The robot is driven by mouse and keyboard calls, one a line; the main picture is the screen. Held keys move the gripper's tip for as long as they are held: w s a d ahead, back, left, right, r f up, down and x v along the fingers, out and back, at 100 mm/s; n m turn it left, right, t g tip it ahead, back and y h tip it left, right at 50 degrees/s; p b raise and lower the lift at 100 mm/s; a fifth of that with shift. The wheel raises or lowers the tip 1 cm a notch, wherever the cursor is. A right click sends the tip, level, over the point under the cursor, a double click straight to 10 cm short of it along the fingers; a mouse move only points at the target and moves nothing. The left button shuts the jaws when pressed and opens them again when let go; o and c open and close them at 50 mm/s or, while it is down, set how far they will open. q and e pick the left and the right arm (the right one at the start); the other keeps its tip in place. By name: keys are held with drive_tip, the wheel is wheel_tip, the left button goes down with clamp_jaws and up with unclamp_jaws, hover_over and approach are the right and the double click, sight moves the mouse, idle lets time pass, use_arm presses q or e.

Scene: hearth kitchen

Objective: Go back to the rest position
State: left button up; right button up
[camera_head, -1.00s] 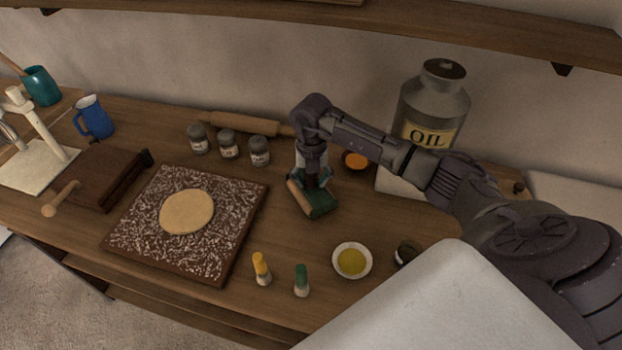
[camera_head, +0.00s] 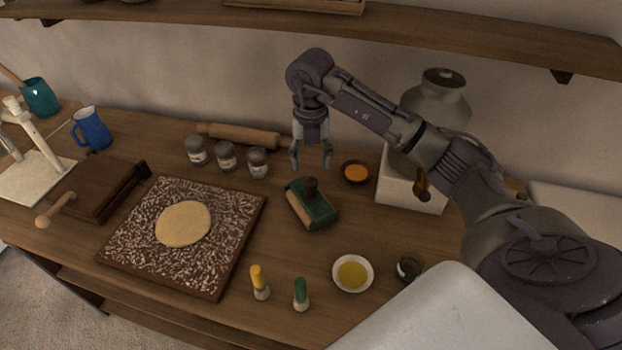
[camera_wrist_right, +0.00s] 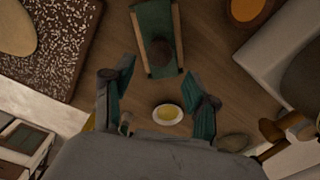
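My right gripper (camera_head: 311,163) is open and empty, raised above the worktop with its fingers pointing down. The green block-like tool with a dark knob and wooden edge (camera_head: 313,208) stands on the worktop below and in front of it. In the right wrist view, the two fingers (camera_wrist_right: 160,95) are spread apart with nothing between them, and the green tool (camera_wrist_right: 154,20) lies beyond them. My left gripper is not in view.
A floured board (camera_head: 135,255) with flat dough (camera_head: 183,224) lies left. Three spice jars (camera_head: 226,157) and a rolling pin (camera_head: 240,136) are behind. A large can (camera_head: 440,95) and a shelf (camera_head: 300,32) are near my arm.

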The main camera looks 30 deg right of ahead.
drive_tip(key=shift+r, duration=1.05)
